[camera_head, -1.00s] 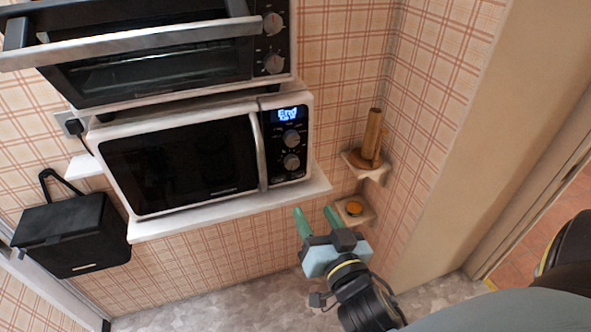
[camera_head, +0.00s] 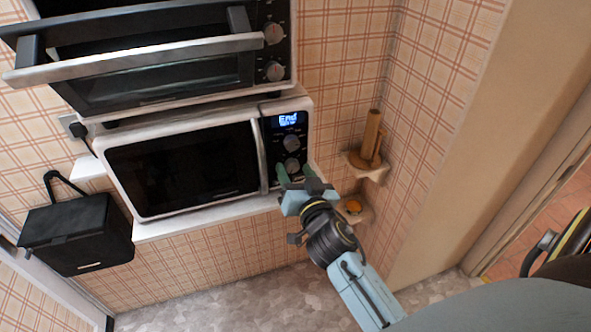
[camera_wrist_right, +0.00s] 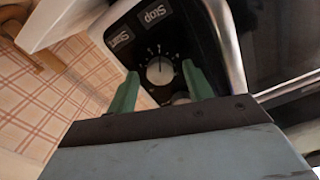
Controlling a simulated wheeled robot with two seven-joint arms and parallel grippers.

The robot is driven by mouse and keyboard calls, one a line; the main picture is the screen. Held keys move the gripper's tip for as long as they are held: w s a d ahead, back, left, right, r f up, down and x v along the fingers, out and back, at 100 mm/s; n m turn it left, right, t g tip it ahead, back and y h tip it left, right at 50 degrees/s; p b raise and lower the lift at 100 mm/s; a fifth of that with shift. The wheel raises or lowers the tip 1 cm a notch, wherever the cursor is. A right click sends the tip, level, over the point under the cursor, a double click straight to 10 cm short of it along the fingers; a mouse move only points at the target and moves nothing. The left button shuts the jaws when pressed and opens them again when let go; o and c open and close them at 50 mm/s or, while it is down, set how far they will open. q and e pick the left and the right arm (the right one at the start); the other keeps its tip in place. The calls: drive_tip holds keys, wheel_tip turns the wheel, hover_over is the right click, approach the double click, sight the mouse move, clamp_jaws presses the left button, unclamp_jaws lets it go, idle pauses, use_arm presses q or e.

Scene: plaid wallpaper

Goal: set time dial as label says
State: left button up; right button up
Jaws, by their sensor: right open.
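The white microwave (camera_head: 180,211) has a black control panel with a lit blue display (camera_head: 289,119), whose small text I cannot read surely. Below it sit an upper dial (camera_head: 291,143) and a lower dial (camera_head: 292,165). My right gripper (camera_head: 295,174) is open in front of the panel's lower part, near the lower dial. In the right wrist view, the lower dial (camera_wrist_right: 160,70), ringed by marks, shows between and beyond the two green fingers, apart from them. Another knob (camera_wrist_right: 180,98) is partly hidden behind the gripper body. My left gripper is out of view.
A toaster oven (camera_head: 160,88) with its own knobs stands above the microwave. A corner shelf (camera_head: 367,168) with a wooden holder (camera_head: 371,135) is to the right, and a lower shelf holds a small orange-topped item (camera_head: 353,206). A black box (camera_head: 75,235) hangs at left.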

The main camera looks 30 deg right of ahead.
drive_tip(key=shift+w, duration=0.15)
drive_tip(key=c, duration=1)
drive_tip(key=shift+o, duration=0.2)
